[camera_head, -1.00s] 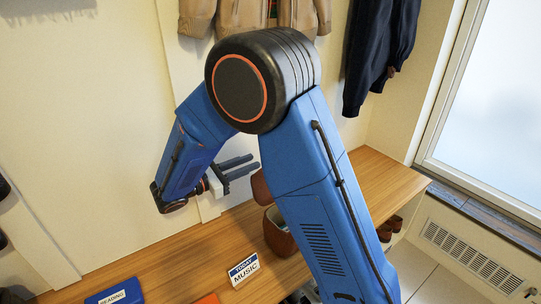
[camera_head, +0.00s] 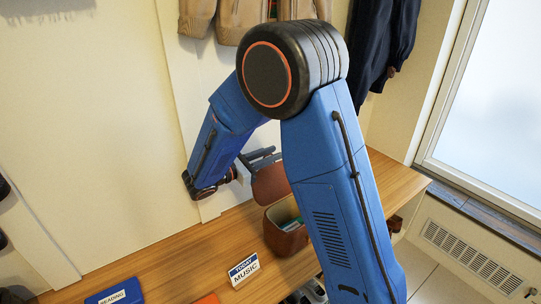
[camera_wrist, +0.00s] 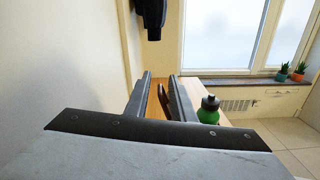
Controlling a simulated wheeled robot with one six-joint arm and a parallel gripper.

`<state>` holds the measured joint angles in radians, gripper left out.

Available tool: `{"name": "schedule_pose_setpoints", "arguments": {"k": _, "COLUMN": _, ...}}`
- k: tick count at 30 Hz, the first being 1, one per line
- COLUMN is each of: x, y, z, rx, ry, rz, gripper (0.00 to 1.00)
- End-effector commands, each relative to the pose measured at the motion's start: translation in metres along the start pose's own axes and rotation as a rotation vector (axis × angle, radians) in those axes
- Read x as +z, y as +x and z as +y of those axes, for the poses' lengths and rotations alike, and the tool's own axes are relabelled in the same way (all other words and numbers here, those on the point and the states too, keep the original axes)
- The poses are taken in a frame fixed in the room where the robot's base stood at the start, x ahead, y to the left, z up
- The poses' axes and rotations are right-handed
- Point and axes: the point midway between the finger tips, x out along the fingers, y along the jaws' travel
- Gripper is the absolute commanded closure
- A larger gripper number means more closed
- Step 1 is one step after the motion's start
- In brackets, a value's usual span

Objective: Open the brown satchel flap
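The brown satchel (camera_head: 288,240) stands on the wooden bench top, partly hidden behind my arm. Its flap (camera_head: 270,184) stands raised at the back, and the mouth shows light and greenish contents. My gripper (camera_head: 266,156) is at the raised flap's upper edge, its fingers level and pointing right. In the wrist view the two fingers (camera_wrist: 163,92) are clearly apart. A thin dark brown edge, seemingly the flap, shows between them; I cannot tell if it touches a finger.
A green bottle with a dark cap (camera_wrist: 208,110) stands just right of the fingers in the wrist view. A "TODAY MUSIC" sign (camera_head: 243,269) and a blue "READING" item (camera_head: 115,294) lie on the bench (camera_head: 180,262). A wall rises behind; jackets (camera_head: 262,18) hang above.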

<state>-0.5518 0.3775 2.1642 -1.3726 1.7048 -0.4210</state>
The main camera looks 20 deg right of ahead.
Motion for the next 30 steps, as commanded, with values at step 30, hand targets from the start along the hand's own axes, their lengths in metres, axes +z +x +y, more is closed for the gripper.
{"name": "schedule_pose_setpoints", "arguments": {"k": 30, "x": 0.018, "y": 0.0, "z": -0.035, "rx": 0.0, "ry": 0.118, "rz": 0.003, "gripper": 0.89}}
